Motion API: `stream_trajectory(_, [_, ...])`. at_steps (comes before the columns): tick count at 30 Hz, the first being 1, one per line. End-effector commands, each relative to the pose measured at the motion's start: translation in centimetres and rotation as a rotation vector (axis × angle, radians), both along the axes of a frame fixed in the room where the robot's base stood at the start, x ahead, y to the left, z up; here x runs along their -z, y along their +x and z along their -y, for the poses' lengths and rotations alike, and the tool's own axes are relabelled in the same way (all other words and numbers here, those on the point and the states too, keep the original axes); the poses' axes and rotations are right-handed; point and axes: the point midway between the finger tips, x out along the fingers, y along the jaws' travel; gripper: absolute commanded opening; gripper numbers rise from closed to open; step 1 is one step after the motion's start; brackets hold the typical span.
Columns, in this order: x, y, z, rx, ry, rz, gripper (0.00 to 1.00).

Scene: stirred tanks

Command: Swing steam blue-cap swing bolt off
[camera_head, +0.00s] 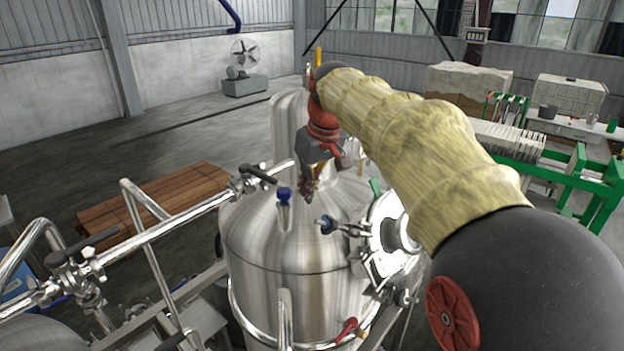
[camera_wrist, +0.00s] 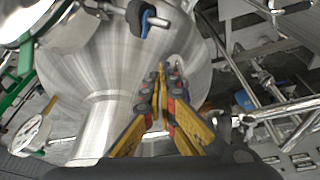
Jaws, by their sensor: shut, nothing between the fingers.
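The blue-cap swing bolt (camera_head: 328,225) sticks out at the left edge of the round steel manway (camera_head: 388,235) on top of the tank (camera_head: 290,250). In the wrist view its blue cap and metal shank (camera_wrist: 148,20) lie at the top, beyond my fingertips and slightly left. My gripper (camera_head: 306,194) points down over the tank top, up and left of the bolt in the head view. Its yellow and dark fingers (camera_wrist: 167,78) are shut, empty and apart from the bolt.
A second blue cap (camera_head: 284,193) stands on a small tank fitting left of my gripper. A steel pipe with a black-handled valve (camera_head: 255,176) runs on the left. A red-handled fitting (camera_head: 346,328) sits low on the tank. A green frame (camera_head: 575,175) stands at right.

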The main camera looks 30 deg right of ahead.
Motion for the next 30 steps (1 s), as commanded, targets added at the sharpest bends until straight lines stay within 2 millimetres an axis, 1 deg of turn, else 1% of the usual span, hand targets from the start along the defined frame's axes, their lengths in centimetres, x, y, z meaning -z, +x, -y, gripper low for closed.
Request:
stream_trajectory(1, [1.0, 0.3, -0.1, -0.001, 0.001, -0.005, 0.0])
stream_trajectory(3, [2.3, 0.7, -0.1, -0.001, 0.002, -0.004, 0.0])
stream_trajectory(7, [4.5, 1.4, -0.1, 0.001, 0.001, -0.003, 0.0])
stream_trajectory(8, [3.9, 0.6, 0.0, 0.003, -0.001, 0.003, 0.0])
stream_trajectory(9, [3.7, 0.0, 0.0, 0.002, -0.001, 0.004, 0.0])
stream_trajectory(12, [3.5, -1.2, 0.2, 0.003, -0.001, 0.003, 0.0])
stream_trajectory(15, [3.5, -2.0, 0.2, 0.002, 0.0, 0.001, 0.0])
stream_trajectory(19, [3.5, -2.5, 0.3, 0.001, -0.001, 0.001, 0.0])
stream_trajectory(30, [3.5, -2.7, 0.3, 0.002, 0.0, 0.002, 0.0])
